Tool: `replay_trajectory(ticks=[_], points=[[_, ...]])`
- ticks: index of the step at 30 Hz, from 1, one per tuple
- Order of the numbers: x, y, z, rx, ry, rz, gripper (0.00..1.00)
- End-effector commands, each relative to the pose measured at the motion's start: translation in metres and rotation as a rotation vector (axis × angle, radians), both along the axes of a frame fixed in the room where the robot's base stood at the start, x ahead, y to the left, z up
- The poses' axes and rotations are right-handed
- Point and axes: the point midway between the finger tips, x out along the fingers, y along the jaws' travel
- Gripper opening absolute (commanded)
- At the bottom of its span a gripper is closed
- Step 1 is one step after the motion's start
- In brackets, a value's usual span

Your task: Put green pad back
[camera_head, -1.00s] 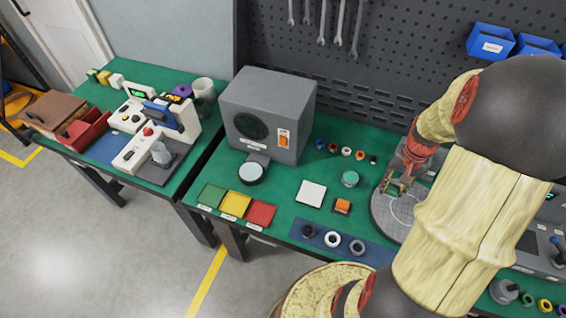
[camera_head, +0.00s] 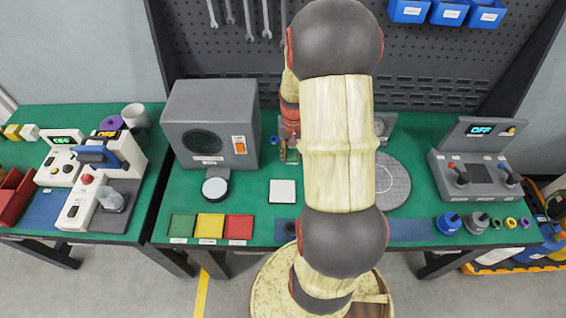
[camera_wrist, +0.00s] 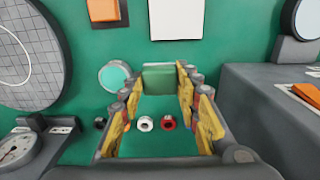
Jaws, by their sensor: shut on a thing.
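My gripper (camera_wrist: 160,75) is shut on a green pad (camera_wrist: 160,79), which sits between the yellow fingertips in the wrist view. In the head view my gripper (camera_head: 290,153) is over the table, to the right of the grey speaker-like box, and my arm covers much of that area. A green square (camera_head: 182,226) lies at the table's front left, beside a yellow square (camera_head: 209,226) and a red square (camera_head: 239,227). I cannot tell the held pad's exact height above the table.
A white square (camera_head: 283,191) lies in front of my gripper. A teal disc (camera_wrist: 117,75) and small white (camera_wrist: 144,124) and red (camera_wrist: 169,122) rings are close by in the wrist view. The grey box (camera_head: 211,125) stands left; a round grid plate (camera_head: 394,180) lies right.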

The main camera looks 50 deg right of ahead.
Motion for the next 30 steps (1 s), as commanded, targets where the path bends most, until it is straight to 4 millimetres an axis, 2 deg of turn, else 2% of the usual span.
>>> replay_trajectory(ticks=[1, 3, 9, 16, 22, 30], points=[[0.007, -0.001, -0.014, 0.003, 0.002, 0.003, 0.12], [0.017, -0.004, -0.026, 0.002, 0.001, 0.002, 0.12], [0.035, -0.01, -0.047, 0.001, 0.001, 0.001, 0.12], [0.044, -0.013, -0.058, 0.001, 0.001, 0.001, 0.12], [0.046, -0.013, -0.087, 0.002, 0.001, 0.0, 0.12], [0.046, -0.013, -0.089, -0.001, -0.001, 0.0, 0.12]])
